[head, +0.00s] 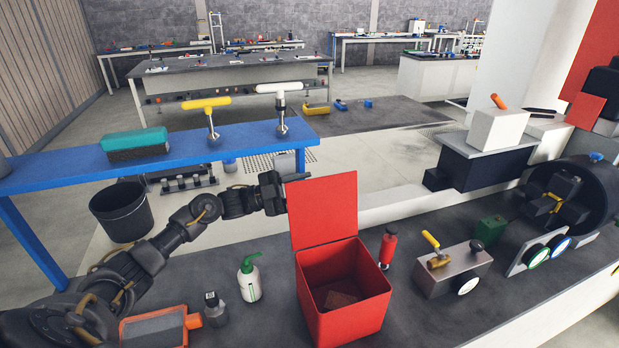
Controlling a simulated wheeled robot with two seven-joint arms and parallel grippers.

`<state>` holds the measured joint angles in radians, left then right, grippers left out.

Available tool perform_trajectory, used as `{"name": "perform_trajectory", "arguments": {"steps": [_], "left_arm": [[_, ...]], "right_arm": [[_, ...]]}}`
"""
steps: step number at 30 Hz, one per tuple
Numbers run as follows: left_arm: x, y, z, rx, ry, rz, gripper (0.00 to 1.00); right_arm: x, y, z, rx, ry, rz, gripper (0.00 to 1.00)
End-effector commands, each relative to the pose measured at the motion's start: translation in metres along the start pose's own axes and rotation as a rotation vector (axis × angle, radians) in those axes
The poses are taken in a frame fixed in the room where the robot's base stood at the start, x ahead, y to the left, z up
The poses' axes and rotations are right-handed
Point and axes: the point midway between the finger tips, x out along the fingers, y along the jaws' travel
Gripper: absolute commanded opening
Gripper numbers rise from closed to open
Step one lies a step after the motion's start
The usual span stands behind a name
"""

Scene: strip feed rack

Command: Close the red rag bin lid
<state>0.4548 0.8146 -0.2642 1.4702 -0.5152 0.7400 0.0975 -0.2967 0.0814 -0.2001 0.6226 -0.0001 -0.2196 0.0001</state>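The red rag bin (345,309) stands on the dark worktop in the lower middle of the head view. Its front and right walls show, and something brown lies inside. The red lid (323,211) is open and stands roughly upright at the bin's back edge. My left gripper (277,191) is at the lid's left edge, near its upper part. Its fingertips are small and partly hidden, so I cannot tell whether they touch the lid or are open. My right gripper is not in view.
A green-capped white bottle (249,279), a small grey bottle (215,310) and an orange-grey box (155,328) stand left of the bin. A red bottle (387,247) and a metal block with a yellow lever (452,269) stand right. A blue bench (187,147) lies behind.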

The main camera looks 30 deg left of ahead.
Motion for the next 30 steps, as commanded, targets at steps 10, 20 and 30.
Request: {"name": "perform_trajectory", "arguments": {"steps": [10, 20, 30], "left_arm": [[0.02, 0.001, 0.001, -0.001, 0.0, 0.001, 0.32], [0.02, 0.001, 0.001, -0.001, 0.0, 0.001, 0.12], [0.02, 0.001, 0.001, -0.001, 0.0, 0.002, 0.0]], "right_arm": [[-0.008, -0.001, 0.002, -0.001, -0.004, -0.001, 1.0], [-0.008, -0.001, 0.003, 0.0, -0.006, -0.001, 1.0], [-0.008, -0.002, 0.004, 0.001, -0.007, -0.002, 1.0]]}}
